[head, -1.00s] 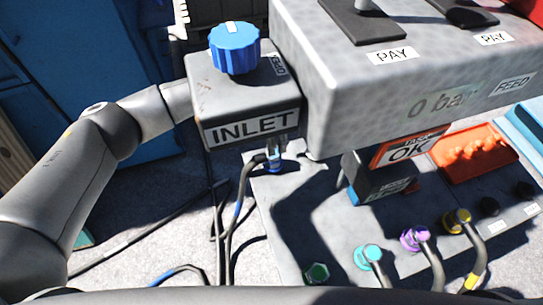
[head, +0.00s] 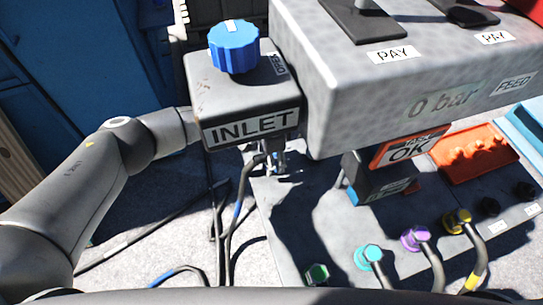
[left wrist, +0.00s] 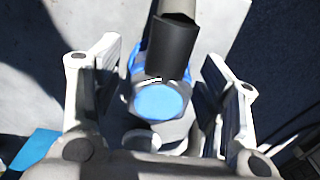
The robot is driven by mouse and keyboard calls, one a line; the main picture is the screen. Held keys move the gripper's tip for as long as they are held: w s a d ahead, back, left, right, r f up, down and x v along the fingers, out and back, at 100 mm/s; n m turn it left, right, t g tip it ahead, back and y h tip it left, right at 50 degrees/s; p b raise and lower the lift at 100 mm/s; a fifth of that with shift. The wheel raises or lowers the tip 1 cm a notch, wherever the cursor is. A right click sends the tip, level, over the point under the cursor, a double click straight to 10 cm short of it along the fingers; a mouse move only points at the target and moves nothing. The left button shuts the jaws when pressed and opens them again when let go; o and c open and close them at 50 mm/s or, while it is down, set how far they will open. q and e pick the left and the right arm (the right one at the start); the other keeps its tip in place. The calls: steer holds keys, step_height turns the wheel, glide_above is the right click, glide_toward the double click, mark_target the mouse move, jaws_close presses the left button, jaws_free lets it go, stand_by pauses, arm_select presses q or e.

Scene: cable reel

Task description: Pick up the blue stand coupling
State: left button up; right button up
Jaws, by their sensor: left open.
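The blue stand coupling (left wrist: 160,101) shows in the left wrist view as a round blue face with blue edging behind it and a dark cylinder crossing its top. My left gripper (left wrist: 157,96) is open, with one pale finger on each side of the coupling. I see gaps between the fingers and the coupling, and no grip on it. My right gripper is not in view.
The INLET box (head: 240,103) with its blue knob (head: 233,47) hides the left wrist. A large grey housing (head: 400,85) stands right of it. Dark hoses (head: 228,235) hang below. Teal (head: 369,256), purple (head: 415,238) and yellow (head: 457,221) couplings stand on the plate at right.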

arm_select(q)
steer(key=shift+c, duration=0.3)
steer(key=c, duration=1.2)
